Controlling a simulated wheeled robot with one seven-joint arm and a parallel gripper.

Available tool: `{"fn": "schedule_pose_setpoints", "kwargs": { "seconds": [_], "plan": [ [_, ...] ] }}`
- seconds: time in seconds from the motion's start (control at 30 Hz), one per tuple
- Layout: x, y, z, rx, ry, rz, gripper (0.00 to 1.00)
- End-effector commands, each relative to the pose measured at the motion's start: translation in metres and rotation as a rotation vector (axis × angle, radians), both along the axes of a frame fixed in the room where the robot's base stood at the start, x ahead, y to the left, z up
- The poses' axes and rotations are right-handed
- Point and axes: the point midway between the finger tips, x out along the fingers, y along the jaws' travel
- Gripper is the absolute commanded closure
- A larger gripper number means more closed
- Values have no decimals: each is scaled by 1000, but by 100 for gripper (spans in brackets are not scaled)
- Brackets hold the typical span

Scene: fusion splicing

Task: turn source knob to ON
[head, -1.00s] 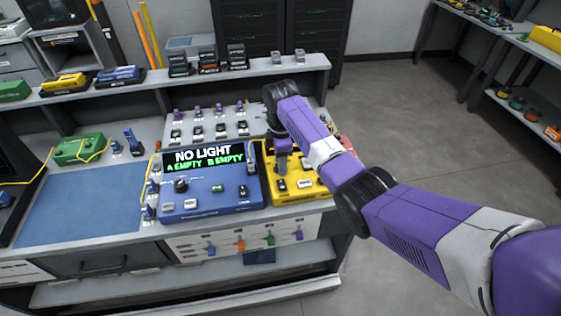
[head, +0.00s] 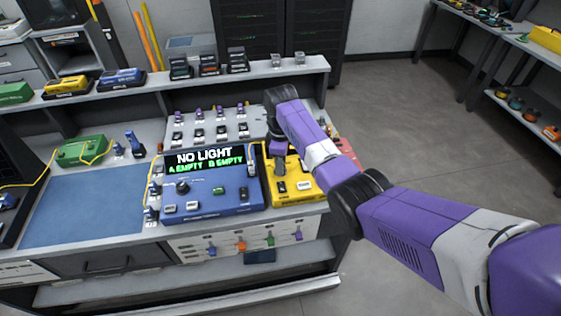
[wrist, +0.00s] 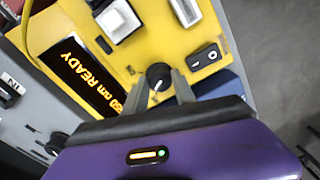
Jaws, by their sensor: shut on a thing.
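The yellow source unit (head: 306,189) stands on the bench, right of the blue meter (head: 233,203). It also fills the upper part of the wrist view (wrist: 130,48), where its screen (wrist: 82,75) reads "nm READY" in orange. The black source knob (wrist: 158,74) has a pale pointer mark. My gripper (wrist: 162,88) is shut on the knob from above, one finger on each side. In the head view my gripper (head: 278,165) is over the left part of the yellow unit and hides the knob. The blue meter's screen (head: 204,160) reads "NO LIGHT", "A EMPTY", "B EMPTY".
A black rocker switch (wrist: 204,57) and a white button (wrist: 118,20) sit near the knob on the yellow unit. A row of small connectors (head: 210,115) stands behind the meter. The blue mat (head: 85,210) at left is clear.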

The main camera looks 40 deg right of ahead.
Motion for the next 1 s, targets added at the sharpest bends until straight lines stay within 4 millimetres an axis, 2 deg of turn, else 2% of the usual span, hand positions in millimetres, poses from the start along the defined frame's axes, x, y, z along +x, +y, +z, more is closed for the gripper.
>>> {"fn": "schedule_pose_setpoints", "kwargs": {
  "seconds": [1.0],
  "plan": [
    [1, 1, 1, -1, -1, -946, 100]
  ]
}}
